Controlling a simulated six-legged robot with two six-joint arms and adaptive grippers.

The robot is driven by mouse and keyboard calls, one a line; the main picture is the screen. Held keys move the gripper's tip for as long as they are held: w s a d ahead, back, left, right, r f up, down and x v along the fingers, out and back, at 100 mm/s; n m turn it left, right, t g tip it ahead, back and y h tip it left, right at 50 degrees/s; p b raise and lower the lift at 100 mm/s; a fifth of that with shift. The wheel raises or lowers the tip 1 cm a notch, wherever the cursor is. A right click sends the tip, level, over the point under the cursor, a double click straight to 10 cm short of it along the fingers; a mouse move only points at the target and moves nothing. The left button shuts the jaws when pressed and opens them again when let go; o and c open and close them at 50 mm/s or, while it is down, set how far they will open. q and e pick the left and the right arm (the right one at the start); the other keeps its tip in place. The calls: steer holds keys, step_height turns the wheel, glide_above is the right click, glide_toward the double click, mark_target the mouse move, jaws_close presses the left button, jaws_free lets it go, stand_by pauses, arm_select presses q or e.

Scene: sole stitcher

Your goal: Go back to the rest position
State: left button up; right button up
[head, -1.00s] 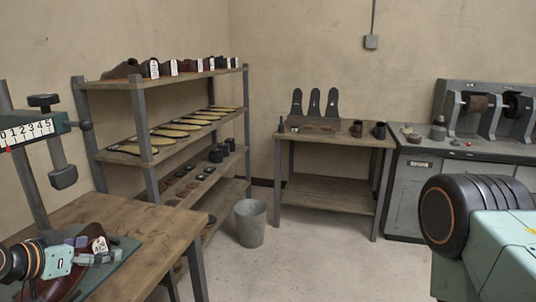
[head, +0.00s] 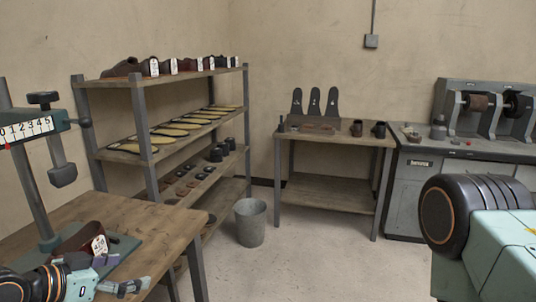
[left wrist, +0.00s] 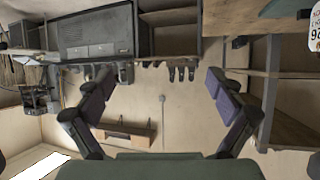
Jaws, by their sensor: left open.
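My left gripper (head: 108,276) is low at the left of the head view, over the front of the wooden workbench (head: 168,228). In the left wrist view its two fingers (left wrist: 160,88) are spread wide with nothing between them. A dark brown shoe (head: 76,241) with a white tag (head: 99,245) sits on a green mat (head: 126,248) on the bench, just behind the gripper. My arm hides part of the shoe. The gripper appears apart from it. My right gripper is in neither view.
A green clamp stand with a numbered scale (head: 28,129) rises at the bench's left. A shelf rack (head: 140,120) holds shoes and soles. A grey bucket (head: 250,222) stands on the floor. A small table (head: 330,140) and a grinding machine (head: 492,108) are behind. The middle floor is clear.

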arm_select(q)
steer(key=s+d+f+m+g+h, duration=0.1)
steer(key=s+d+f+m+h, duration=0.15)
steer(key=s+d, duration=0.2)
steer(key=w+a+r+n+t+y, duration=0.1)
steer(key=w+a, duration=0.3)
steer(key=a, duration=0.5)
steer(key=w+a+r+n+t+y+p, duration=0.1)
steer(key=w+a+n+y, duration=0.3)
steer(key=a, duration=0.5)
steer(key=shift+a+r+n, duration=0.25)
steer(key=shift+r+n, duration=0.1)
steer(key=shift+r, duration=0.55)
